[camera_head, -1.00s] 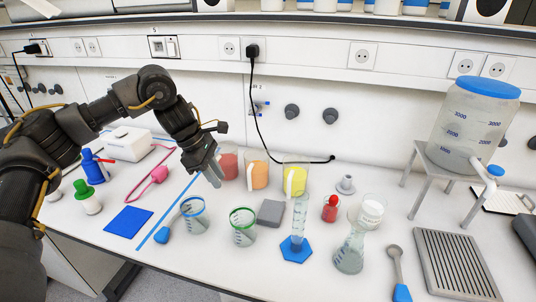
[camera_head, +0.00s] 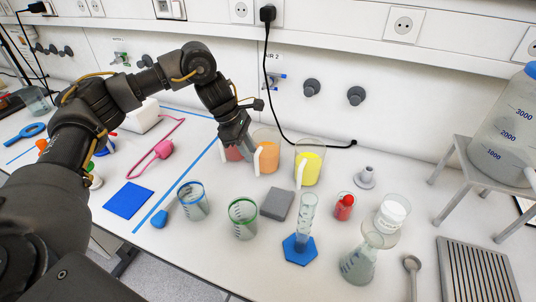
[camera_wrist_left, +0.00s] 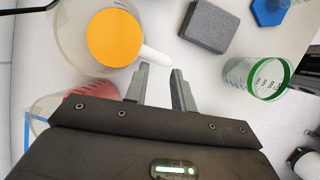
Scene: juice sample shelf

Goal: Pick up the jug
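Three clear jugs stand in a row near the wall: one with red contents (camera_head: 232,154), one with orange (camera_head: 268,158) and one with yellow (camera_head: 308,168). My left gripper (camera_head: 250,154) is open and empty, in front of the red jug and beside the orange one. It partly hides the red jug. In the left wrist view the orange jug (camera_wrist_left: 112,38) lies just ahead, and its white handle (camera_wrist_left: 152,57) is close to the gap between my fingertips (camera_wrist_left: 160,70). I cannot tell whether they touch. The red jug (camera_wrist_left: 75,105) is partly hidden behind the gripper body. My right gripper is out of view.
A grey block (camera_head: 277,204), blue-rimmed beaker (camera_head: 193,200) and green-rimmed beaker (camera_head: 242,218) stand in front of the jugs. A cylinder on a blue base (camera_head: 300,249), a red-capped bottle (camera_head: 343,207) and a flask (camera_head: 360,262) stand to the right. A black cable (camera_head: 283,128) hangs behind.

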